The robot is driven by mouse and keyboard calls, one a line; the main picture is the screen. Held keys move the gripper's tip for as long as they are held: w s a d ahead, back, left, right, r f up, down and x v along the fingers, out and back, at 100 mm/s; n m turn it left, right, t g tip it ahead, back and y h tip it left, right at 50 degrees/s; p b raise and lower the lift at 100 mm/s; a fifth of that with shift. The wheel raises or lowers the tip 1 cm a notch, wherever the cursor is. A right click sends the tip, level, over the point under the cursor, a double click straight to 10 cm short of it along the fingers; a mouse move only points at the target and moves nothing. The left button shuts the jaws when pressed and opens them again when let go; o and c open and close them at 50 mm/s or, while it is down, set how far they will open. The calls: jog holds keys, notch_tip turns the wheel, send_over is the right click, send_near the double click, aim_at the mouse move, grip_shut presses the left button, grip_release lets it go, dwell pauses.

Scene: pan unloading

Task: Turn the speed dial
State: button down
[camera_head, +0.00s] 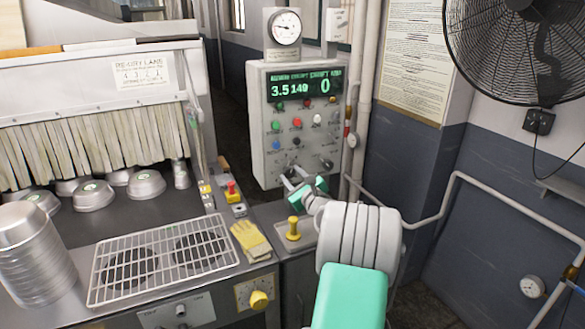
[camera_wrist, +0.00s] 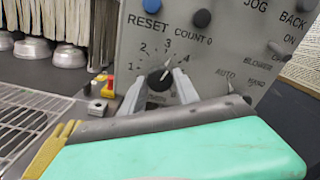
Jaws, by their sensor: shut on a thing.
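The speed dial (camera_wrist: 159,79) is a dark round knob with a pale pointer line, low on the grey control panel (camera_wrist: 212,50). Numbers 1 to 4 are printed around it, and the pointer leans up and right, near the 3. My gripper (camera_wrist: 160,87) is shut on the dial, with one pale finger on its left and one on its right. The lower part of the dial and its label are partly hidden. In the head view my gripper (camera_head: 293,181) is at the panel's lower left, and its fingers largely cover the dial.
A green display (camera_head: 304,88), several coloured buttons and another knob (camera_head: 326,164) are on the panel. A pipe (camera_head: 361,100) runs along the panel's right.

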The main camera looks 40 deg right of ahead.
jog(key=m+p, duration=0.3)
jog(key=shift+r+m+p, duration=0.2)
jog(key=shift+m+p, duration=0.15)
jog(key=shift+m, duration=0.05)
jog(key=shift+f+m+p, duration=0.1)
jog(key=shift+m+p, duration=0.45)
jog(key=shift+m, duration=0.05)
jog(key=shift+f, duration=0.1)
jog(key=c, duration=0.9)
grip_release()
jog(key=b+v, duration=0.2)
jog(key=v, duration=0.5)
jog(key=shift+s, duration=0.4)
